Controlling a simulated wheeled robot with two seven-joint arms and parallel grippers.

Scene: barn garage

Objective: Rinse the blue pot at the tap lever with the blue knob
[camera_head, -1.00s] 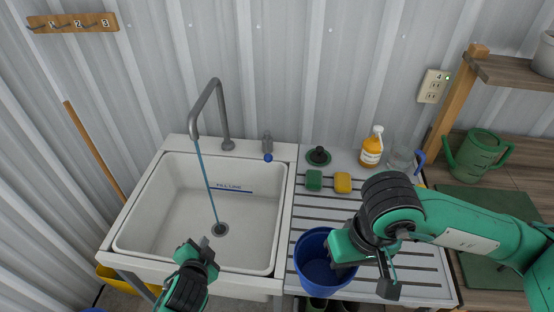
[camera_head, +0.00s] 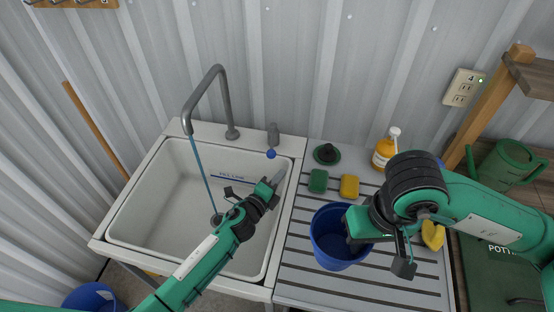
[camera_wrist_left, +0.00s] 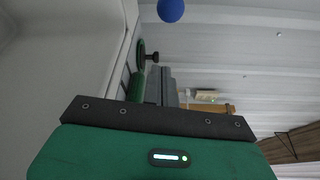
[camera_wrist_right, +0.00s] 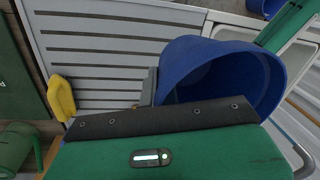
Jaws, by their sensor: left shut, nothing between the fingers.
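The blue pot (camera_head: 328,247) is upright at the left front of the drainboard, its mouth facing up. My right gripper (camera_head: 355,232) is at the pot's right rim; the right wrist view shows its finger against the pot (camera_wrist_right: 190,62), the other finger hidden. The tap lever (camera_head: 273,133) with its blue knob (camera_head: 271,154) is on the sink's back ledge. My left gripper (camera_head: 277,178) is shut and empty over the sink's right side, just below and apart from the knob. The left wrist view shows the knob (camera_wrist_left: 170,10) above the fingers. A thin blue water stream (camera_head: 203,172) falls from the grey tap (camera_head: 206,91).
The white sink (camera_head: 150,220) lies left of the slatted drainboard (camera_head: 300,275). On the drainboard are a green sponge (camera_head: 317,181), a yellow sponge (camera_head: 349,186), a dark green plunger-like stopper (camera_head: 327,154) and an orange bottle (camera_head: 385,150). A green watering can (camera_head: 508,165) stands at right.

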